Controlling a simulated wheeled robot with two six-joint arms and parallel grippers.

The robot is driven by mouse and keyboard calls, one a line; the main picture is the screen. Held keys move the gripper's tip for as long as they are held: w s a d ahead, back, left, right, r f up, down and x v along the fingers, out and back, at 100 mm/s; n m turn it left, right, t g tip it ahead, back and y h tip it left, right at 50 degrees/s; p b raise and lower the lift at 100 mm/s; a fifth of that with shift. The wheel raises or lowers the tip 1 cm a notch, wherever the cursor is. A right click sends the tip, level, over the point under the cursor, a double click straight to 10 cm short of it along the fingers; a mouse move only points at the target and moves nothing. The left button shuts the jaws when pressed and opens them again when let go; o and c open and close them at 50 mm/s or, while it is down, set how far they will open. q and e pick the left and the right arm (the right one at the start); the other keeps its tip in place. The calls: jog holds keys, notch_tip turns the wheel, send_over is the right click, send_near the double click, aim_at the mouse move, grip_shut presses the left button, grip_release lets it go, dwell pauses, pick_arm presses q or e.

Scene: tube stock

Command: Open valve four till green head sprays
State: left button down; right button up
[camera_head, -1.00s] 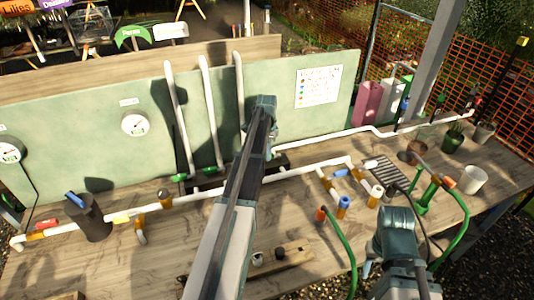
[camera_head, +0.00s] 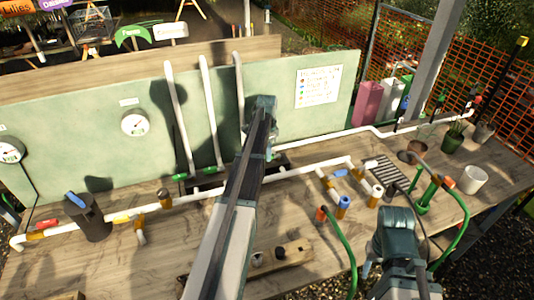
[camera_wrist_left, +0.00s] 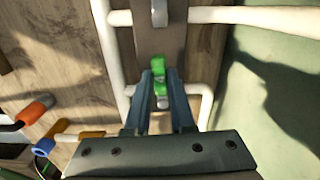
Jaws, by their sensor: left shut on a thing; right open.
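My left arm reaches across the bench to the green board. Its gripper (camera_wrist_left: 160,98) is shut on a small green piece (camera_wrist_left: 159,76), apparently a valve handle, over a dark strip (camera_wrist_left: 158,45) between white pipes. In the head view my arm hides this grip. Green pieces also show at the feet of two white upright pipes (camera_head: 179,120) (camera_head: 210,112). I cannot read any valve number. My right gripper (camera_head: 394,248) is open and empty at the lower right. No spray shows. Which part is the green head is unclear.
A chart (camera_head: 318,87) and a round gauge (camera_head: 134,123) are on the board. A black cup (camera_head: 88,218) stands at left, and a wooden block with holes (camera_head: 283,254) lies in front. Green hoses (camera_head: 344,245), a dark grate (camera_head: 388,172) and pots (camera_head: 473,180) crowd the right.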

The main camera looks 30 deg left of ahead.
pick_arm(q)
jog(key=n, duration=0.2)
jog(key=s+d+n, duration=0.1)
jog(key=n, duration=0.1)
jog(key=shift+d, duration=0.3)
jog(key=shift+w+d+n, duration=0.25)
jog(key=shift+d+n, duration=0.6)
jog(key=shift+n, duration=1.3)
jog(key=shift+w+d+n, duration=0.25)
jog(key=shift+d+n, duration=0.55)
jog(key=shift+n, duration=1.3)
jog(key=shift+w+d+n, duration=0.25)
jog(key=shift+d+n, duration=0.6)
jog(key=shift+n, duration=1.3)
jog(key=c, duration=0.8)
grip_release()
jog(key=shift+o, duration=0.2)
jog(key=shift+r, duration=0.1)
